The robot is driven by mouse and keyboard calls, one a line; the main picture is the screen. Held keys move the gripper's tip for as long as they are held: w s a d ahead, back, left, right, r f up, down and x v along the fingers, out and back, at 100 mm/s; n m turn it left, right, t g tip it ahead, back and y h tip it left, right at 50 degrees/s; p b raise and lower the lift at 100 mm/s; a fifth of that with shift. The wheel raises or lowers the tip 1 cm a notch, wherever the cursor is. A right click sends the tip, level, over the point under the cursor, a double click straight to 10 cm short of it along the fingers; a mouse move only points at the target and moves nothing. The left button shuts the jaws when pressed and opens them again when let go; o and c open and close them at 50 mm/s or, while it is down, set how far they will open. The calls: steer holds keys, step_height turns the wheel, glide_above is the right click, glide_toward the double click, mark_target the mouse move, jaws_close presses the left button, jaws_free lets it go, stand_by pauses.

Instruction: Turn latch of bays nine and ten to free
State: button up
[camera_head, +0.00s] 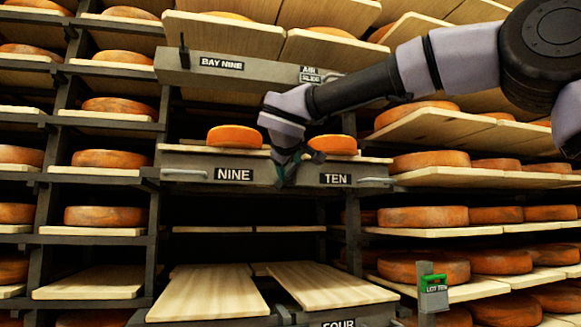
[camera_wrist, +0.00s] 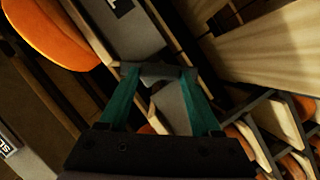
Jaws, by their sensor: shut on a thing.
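The bay nine shelf front (camera_head: 190,165) and the bay ten shelf front (camera_head: 365,170) sit side by side, with labels NINE (camera_head: 234,175) and TEN (camera_head: 335,179). My gripper (camera_head: 289,172) is at the gap between these labels. In the wrist view its teal fingers (camera_wrist: 158,76) are shut on a small grey latch (camera_wrist: 160,70). In the head view the latch is mostly hidden by my gripper, so its turn angle cannot be told. An orange cheese wheel (camera_head: 234,137) rests on bay nine and another (camera_head: 333,145) on bay ten.
Tilted boards (camera_head: 215,293) lie below, near a FOUR label. Racks of cheese wheels (camera_head: 423,217) stand on both sides. A green-handled grey tag block (camera_head: 433,292) is at lower right.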

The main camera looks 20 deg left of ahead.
steer(key=n, duration=0.1)
steer(key=n+t, duration=0.1)
steer(key=n, duration=0.1)
steer(key=shift+s+a+f+n+t+h, duration=0.1)
steer(key=shift+a+f+n+t+h, duration=0.05)
steer(key=shift+f+n+t+h, duration=0.2)
steer(key=shift+f+n+t, duration=0.15)
steer(key=shift+n+t, duration=0.4)
steer(key=shift+n, duration=0.8)
steer(key=o, duration=1.4)
steer(key=s, duration=0.3)
steer(key=s+d, duration=0.1)
steer(key=s, duration=0.6)
steer(key=shift+s+d, duration=0.35)
steer(key=shift+w+d, duration=0.1)
